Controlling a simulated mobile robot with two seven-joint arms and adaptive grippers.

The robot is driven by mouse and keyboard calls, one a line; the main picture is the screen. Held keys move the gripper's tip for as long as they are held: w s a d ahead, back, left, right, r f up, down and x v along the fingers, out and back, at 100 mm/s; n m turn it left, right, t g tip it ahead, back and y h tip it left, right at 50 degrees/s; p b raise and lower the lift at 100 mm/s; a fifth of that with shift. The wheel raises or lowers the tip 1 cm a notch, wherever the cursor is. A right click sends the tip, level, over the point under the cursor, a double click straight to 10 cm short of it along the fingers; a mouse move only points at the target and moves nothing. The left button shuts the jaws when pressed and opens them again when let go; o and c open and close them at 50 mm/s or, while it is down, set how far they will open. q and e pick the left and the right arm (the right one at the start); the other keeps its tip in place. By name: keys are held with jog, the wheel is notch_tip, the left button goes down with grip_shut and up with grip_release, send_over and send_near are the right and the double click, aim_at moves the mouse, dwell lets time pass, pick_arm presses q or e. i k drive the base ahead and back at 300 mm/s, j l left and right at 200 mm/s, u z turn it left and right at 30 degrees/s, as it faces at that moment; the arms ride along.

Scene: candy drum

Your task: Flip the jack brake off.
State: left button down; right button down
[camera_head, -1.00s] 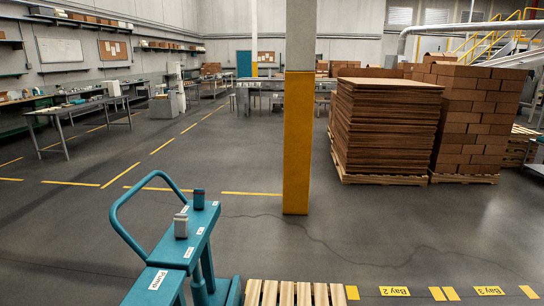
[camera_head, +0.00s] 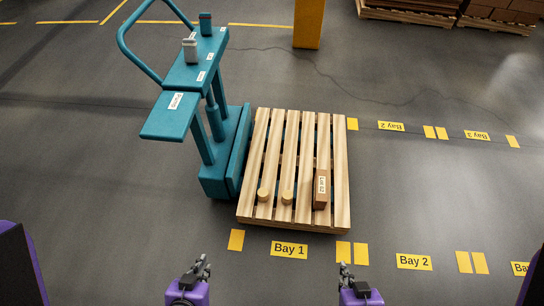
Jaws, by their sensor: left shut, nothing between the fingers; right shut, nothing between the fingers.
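The teal jack (camera_head: 226,150) stands left of the wooden pallet (camera_head: 259,155), with a looped handle (camera_head: 135,55) at its upper left. Its top panel (camera_head: 205,65) carries a grey lever (camera_head: 190,48) and a dark blue lever (camera_head: 206,24), both standing up. The labels beside these levers are too small to read, so I cannot tell which is the brake. A lower plate (camera_head: 165,122) has a label that seems to read "Pump". My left gripper (camera_head: 201,264) and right gripper (camera_head: 344,270) are shut and empty at the bottom edge, well apart from the jack.
A labelled brown box (camera_head: 322,190) and two round wooden pieces (camera_head: 263,194) are on the pallet. A yellow pillar (camera_head: 309,22) stands behind it. Stacked goods on pallets (camera_head: 405,14) are at the top right. The floor with the Bay 1 marking (camera_head: 289,249) is clear.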

aim_at(205, 19)
jog(key=i+j+u, duration=0.35)
jog(key=i+j, duration=0.25)
jog(key=i+u, duration=0.1)
jog(key=u, duration=0.55)
jog(key=i+j+u, duration=0.1)
jog(key=j, duration=0.25)
jog(key=i+j+u, duration=0.1)
jog(key=j, duration=0.25)
jog(key=i+j+u, duration=0.1)
jog(key=j, duration=0.25)
jog(key=i+j+u, duration=0.1)
jog(key=i+j, duration=0.35)
jog(key=i, duration=0.25)
jog(key=i+j+z, duration=0.1)
jog(key=i, duration=0.3)
jog(key=i+j+z, duration=0.1)
jog(key=i+j, duration=0.25)
jog(key=i+l+z, duration=0.1)
jog(key=i+z, duration=0.65)
jog(key=z, duration=0.15)
jog(key=i+j+z, duration=0.25)
jog(key=z, duration=0.2)
jog(key=i+l+z, duration=0.1)
jog(key=z, duration=0.3)
jog(key=i+z, duration=0.55)
jog(key=z, duration=0.2)
jog(key=i+j+z, duration=0.2)
jog(key=z, duration=0.2)
